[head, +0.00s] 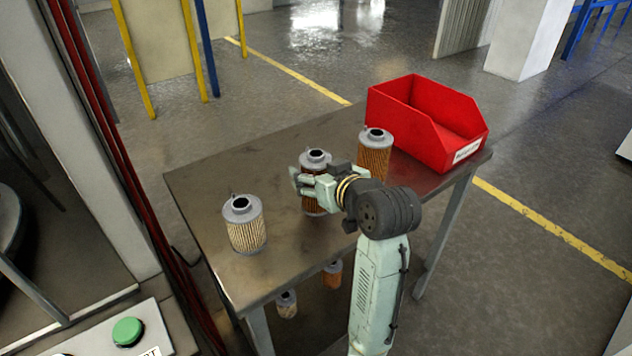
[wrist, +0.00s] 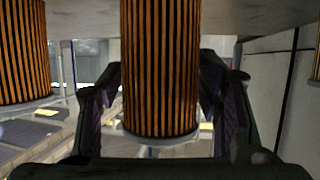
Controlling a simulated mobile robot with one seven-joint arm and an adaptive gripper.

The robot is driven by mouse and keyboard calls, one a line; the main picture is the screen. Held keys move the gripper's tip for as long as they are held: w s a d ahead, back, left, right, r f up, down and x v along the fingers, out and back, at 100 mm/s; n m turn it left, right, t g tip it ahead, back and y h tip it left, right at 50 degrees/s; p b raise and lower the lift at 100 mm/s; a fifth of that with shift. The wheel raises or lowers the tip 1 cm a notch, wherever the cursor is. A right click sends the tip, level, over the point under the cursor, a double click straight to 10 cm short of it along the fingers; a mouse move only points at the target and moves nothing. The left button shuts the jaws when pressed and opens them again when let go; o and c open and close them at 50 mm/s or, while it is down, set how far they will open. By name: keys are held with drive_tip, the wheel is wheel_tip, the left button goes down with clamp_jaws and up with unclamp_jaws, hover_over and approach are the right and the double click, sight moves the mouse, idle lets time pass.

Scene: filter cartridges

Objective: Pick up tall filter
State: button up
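Three filters stand upright on the table. The middle filter (head: 314,197), dark orange with a grey cap, looks the tallest. The wrist view, which looks upside down, shows an orange and black pleated filter (wrist: 160,65) between my two fingers (wrist: 160,100). The fingers come very close to its sides; whether they touch is unclear. A cream filter (head: 246,228) stands at the left front, and an orange filter (head: 374,158) stands behind to the right. My wrist hides part of the middle filter.
A red bin (head: 425,120) with a white label stands at the table's right back corner, close to the orange filter. The dark table top (head: 205,182) is bare at the left back. Two filters (head: 287,304) (head: 332,273) show below the table top.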

sight(320, 160)
drive_tip(key=c, duration=0.9)
drive_tip(key=shift+o, duration=0.2)
drive_tip(key=shift+r, duration=0.1)
drive_tip(key=shift+r, duration=0.75)
wheel_tip(320, 160, up, 2)
drive_tip(key=shift+r+b, duration=0.1)
drive_tip(key=shift+b, duration=0.3)
drive_tip(key=s+a+r+b, duration=0.1)
drive_tip(key=s+a+b, duration=0.1)
drive_tip(key=s+b, duration=1.2)
drive_tip(key=shift+s+b, duration=0.4)
drive_tip(key=shift+s, duration=0.55)
